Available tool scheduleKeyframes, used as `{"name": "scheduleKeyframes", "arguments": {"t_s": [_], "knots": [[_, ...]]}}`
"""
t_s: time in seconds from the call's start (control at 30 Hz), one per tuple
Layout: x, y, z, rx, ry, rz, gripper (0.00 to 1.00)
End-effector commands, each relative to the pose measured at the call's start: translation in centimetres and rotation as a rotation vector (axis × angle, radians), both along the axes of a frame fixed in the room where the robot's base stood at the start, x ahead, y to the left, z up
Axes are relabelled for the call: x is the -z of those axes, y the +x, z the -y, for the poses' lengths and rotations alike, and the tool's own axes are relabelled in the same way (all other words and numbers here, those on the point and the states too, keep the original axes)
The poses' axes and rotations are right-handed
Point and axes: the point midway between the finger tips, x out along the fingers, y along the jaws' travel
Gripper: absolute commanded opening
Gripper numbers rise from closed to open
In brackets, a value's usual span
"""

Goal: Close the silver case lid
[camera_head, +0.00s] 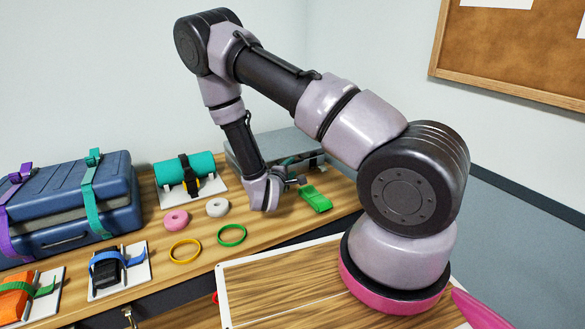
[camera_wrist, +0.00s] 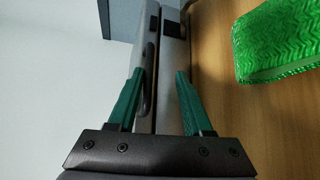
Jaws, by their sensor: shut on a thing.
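The silver case (camera_head: 268,146) lies flat at the back of the wooden bench against the wall, partly hidden by my arm. Its lid looks down, level with the base or nearly so. In the wrist view the silver case (camera_wrist: 172,60) shows its front edge, with a dark seam between its two halves and a handle on the left one. My gripper (camera_wrist: 160,76) has one teal finger on each side of this edge and is shut on it. In the head view my gripper (camera_head: 293,168) is at the case's front, its fingertips hard to make out.
A green block (camera_head: 315,198) lies close beside my gripper. A pink ring (camera_head: 176,221), a white ring (camera_head: 217,207), a yellow ring (camera_head: 184,251) and a green ring (camera_head: 232,236) lie in front. A teal roll (camera_head: 184,170) and a strapped blue case (camera_head: 60,215) stand left.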

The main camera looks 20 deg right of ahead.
Motion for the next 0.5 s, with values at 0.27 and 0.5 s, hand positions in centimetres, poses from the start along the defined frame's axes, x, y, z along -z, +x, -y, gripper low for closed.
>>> {"name": "scheduleKeyframes", "arguments": {"t_s": [0.27,0.5], "knots": [[-0.8,-4.8,-3.7,-0.008,0.001,-0.011,0.25],[-1.4,-6.9,-5.2,-0.003,0.0,-0.006,0.25]]}}
